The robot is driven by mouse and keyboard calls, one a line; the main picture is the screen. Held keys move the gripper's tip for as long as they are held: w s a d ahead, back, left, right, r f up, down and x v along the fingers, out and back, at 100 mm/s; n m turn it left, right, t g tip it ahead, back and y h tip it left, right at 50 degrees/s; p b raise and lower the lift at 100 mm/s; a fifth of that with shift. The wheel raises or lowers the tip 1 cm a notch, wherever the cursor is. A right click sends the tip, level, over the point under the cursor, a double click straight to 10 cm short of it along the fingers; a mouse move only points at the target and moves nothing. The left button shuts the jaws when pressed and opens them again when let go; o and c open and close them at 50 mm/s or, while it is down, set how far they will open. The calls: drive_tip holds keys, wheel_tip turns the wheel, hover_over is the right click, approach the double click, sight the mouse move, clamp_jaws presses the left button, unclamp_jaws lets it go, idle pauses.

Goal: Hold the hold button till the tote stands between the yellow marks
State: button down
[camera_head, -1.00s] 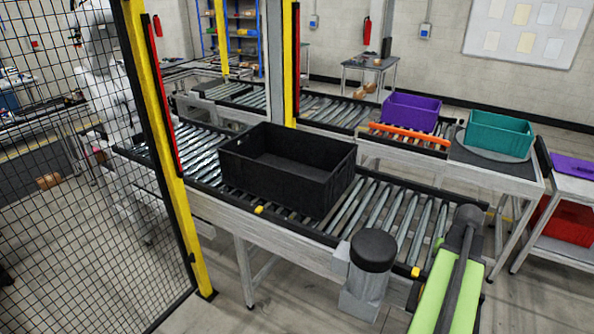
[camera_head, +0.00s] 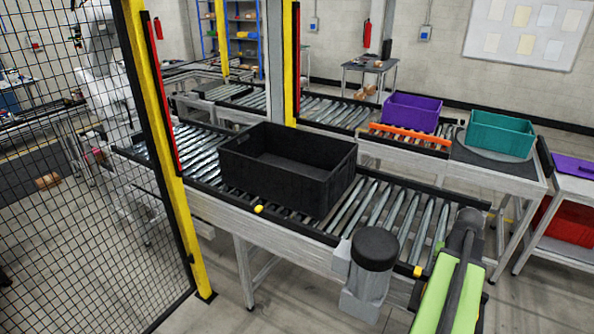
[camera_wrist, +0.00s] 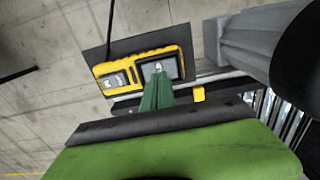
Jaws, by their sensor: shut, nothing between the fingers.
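The black tote (camera_head: 285,178) stands upright on the near roller conveyor (camera_head: 385,215). One yellow mark (camera_head: 258,208) is on the conveyor's front rail beside the tote's left part; the other yellow mark (camera_head: 417,271) is well to its right. The tote straddles the line of the left mark, and bare rollers lie between it and the right mark. In the wrist view, a yellow control box (camera_wrist: 115,80) has two panels. My gripper (camera_wrist: 157,80) is shut and empty, its green fingertips at the right-hand panel, the hold button (camera_wrist: 168,66). Whether they press it, I cannot tell.
A dark motor (camera_head: 374,250) hangs on the conveyor's front, left of my arm. A mesh fence with a yellow post (camera_head: 165,150) stands at left. Behind are a purple tote (camera_head: 412,112), an orange bar (camera_head: 410,136) and a teal tote (camera_head: 500,133).

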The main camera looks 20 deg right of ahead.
drive_tip(key=shift+f+b, duration=1.55)
drive_tip(key=shift+f, duration=0.1)
idle(2.3)
wheel_tip(320, 180, up, 8)
drive_tip(key=p, duration=0.7)
drive_tip(key=shift+f, duration=0.45)
